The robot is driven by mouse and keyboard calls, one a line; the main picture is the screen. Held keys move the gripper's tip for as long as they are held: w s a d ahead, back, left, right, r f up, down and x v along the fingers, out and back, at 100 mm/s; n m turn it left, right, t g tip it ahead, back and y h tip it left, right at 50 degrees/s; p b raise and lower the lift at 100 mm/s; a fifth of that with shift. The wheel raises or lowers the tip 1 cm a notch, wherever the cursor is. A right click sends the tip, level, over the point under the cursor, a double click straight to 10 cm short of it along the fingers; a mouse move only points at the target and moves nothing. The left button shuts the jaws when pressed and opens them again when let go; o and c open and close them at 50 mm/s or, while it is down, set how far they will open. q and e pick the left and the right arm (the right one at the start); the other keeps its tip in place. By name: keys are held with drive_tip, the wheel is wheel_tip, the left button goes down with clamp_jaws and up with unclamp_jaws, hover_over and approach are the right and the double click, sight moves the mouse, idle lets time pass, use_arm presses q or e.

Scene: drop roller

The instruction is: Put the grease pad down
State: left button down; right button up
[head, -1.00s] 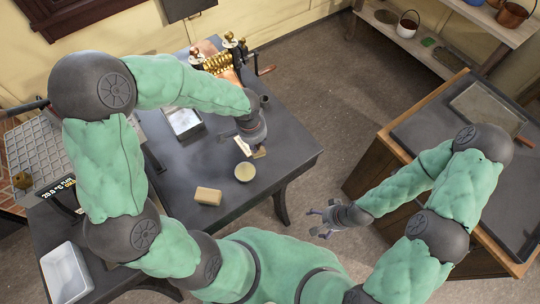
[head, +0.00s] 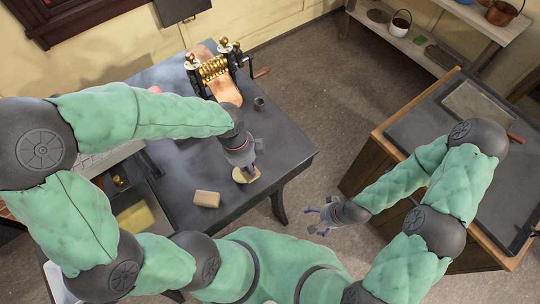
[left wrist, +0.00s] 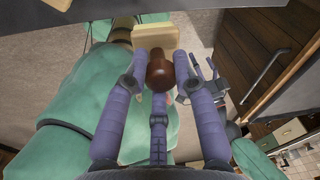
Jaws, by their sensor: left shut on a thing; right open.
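My left gripper (head: 251,172) is shut on the brown knob (left wrist: 160,70) of the grease pad. In the left wrist view the pad's tan slab (left wrist: 155,38) shows just beyond the fingertips. My right gripper (head: 322,222) is open and empty, off the table to the right.
A wooden cabinet (head: 362,168) stands right, across a floor gap.

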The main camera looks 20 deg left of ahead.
use_arm(q)
drive_tip(key=shift+w+d+f+b, duration=0.45)
drive_tip(key=shift+w+f+b, duration=0.3)
drive_tip(key=shift+w+f, duration=1.45)
drive_tip(key=shift+w+d+f+b, duration=0.5)
drive_tip(key=shift+w+f+b, duration=0.2)
drive_tip(key=shift+w+f, duration=1.5)
drive_tip(key=shift+w+d+f+b, duration=0.45)
drive_tip(key=shift+w+f+b, duration=0.3)
drive_tip(key=shift+w+f, duration=1.45)
drive_tip(key=shift+w+r, duration=0.1)
drive_tip(key=c, duration=1)
unclamp_jaws()
